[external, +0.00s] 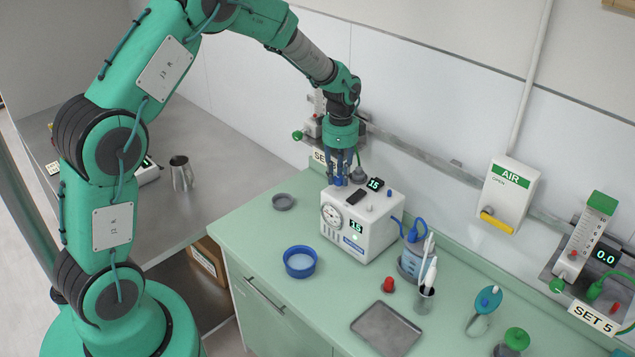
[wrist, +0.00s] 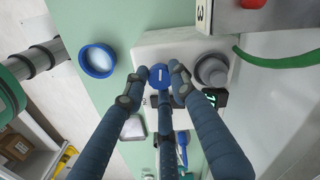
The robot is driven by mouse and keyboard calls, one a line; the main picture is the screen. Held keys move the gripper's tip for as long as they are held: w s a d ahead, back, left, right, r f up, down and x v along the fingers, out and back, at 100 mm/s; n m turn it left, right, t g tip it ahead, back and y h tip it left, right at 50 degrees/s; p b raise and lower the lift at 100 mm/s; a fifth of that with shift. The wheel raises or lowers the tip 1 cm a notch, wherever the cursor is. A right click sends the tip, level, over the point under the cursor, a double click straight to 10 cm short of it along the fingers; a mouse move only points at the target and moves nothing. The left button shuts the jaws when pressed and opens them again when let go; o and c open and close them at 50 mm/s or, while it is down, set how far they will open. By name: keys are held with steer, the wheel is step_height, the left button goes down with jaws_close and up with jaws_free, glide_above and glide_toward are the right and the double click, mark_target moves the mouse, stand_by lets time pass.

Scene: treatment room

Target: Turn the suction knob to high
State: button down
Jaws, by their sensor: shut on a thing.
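The white suction unit (external: 372,243) stands on the green counter, with a round gauge (external: 331,216) and a lit display (external: 356,226) reading 15 on its front. In the wrist view, a round blue knob (wrist: 159,77) with a short white mark sits on the unit's top (wrist: 178,48). My gripper (external: 339,181) points straight down at the rear left of the unit's top. In the wrist view its blue fingers (wrist: 157,83) are closed around the knob, touching its sides. The external view hides the knob behind the fingers. The knob's scale labels cannot be read.
A second small display (external: 375,183) and a grey round part (external: 360,175) are close beside my gripper. A blue-rimmed bowl (external: 300,262), a red knob-like piece (external: 388,285), a blue-lidded jar (external: 412,262) and a metal tray (external: 386,328) are on the counter. The wall rail is close behind.

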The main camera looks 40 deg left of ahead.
steer(key=n, duration=0.5)
steer(key=shift+w+n+b, duration=0.1)
steer(key=shift+n+b, duration=0.2)
steer(key=shift+b, duration=0.05)
steer(key=n, duration=0.9)
steer(key=shift+b, duration=0.3)
steer(key=n, duration=0.4)
steer(key=shift+r+n, duration=0.1)
steer(key=shift+n, duration=0.2)
steer(key=n, duration=0.9)
steer(key=shift+b, duration=0.3)
steer(key=n, duration=0.4)
steer(key=shift+n, duration=0.3)
steer(key=n, duration=0.4)
steer(key=shift+n, duration=0.4)
